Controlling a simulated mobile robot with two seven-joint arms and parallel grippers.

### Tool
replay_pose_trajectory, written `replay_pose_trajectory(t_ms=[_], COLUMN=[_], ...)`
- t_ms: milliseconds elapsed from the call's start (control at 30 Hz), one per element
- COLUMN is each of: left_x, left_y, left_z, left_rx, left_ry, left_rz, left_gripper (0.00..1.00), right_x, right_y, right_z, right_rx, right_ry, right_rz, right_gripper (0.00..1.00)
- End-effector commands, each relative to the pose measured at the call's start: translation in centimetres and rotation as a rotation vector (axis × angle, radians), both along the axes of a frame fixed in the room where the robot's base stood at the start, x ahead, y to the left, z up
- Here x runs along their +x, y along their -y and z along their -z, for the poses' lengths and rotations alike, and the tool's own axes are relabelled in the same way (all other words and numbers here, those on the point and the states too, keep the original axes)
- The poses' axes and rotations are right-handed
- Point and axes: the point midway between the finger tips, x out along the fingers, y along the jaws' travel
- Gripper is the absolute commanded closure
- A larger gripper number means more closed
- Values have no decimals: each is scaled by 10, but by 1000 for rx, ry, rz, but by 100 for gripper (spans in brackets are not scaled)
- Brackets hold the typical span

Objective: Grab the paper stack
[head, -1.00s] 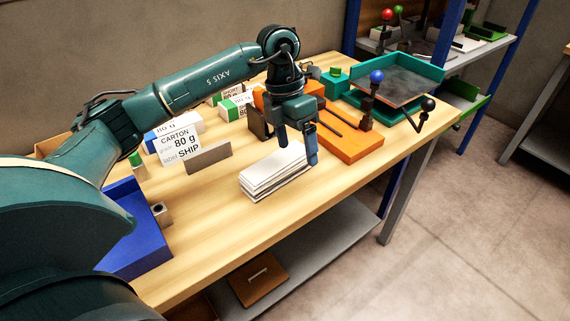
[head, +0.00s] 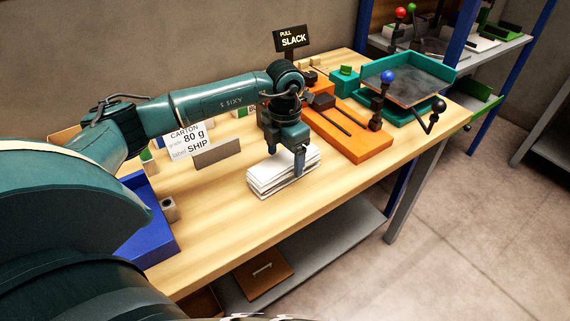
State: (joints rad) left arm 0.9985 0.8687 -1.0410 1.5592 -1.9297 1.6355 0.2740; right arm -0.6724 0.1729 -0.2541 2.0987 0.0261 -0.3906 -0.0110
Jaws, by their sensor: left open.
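The paper stack (head: 268,180) is a pile of white sheets lying on the wooden table, a little uneven at its edges. My left gripper (head: 290,163) points down over the stack's right part. One finger shows in front of the stack's near right side; the other finger is hidden. The jaws are open, and whether they touch the paper cannot be told. My right gripper is not in view.
A grey plate (head: 217,153) and a carton sign (head: 190,141) are left. The front table (head: 225,225) is clear.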

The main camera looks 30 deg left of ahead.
Motion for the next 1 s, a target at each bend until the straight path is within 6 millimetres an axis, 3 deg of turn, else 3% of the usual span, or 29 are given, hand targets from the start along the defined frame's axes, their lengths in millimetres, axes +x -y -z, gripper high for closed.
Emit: replay_pose_trajectory(t_ms=[167, 433, 1000], left_x=[-1, 0, 0], left_y=[0, 0, 0], left_z=[20, 22, 22], left_rx=[0, 0, -1], left_ry=[-2, 0, 1], left_rz=[0, 0, 0], left_gripper=[22, 23, 69], right_x=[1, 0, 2], right_y=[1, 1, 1], right_z=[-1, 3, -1], right_rx=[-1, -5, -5], right_ry=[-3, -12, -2], right_rz=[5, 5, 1], right_gripper=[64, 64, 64])
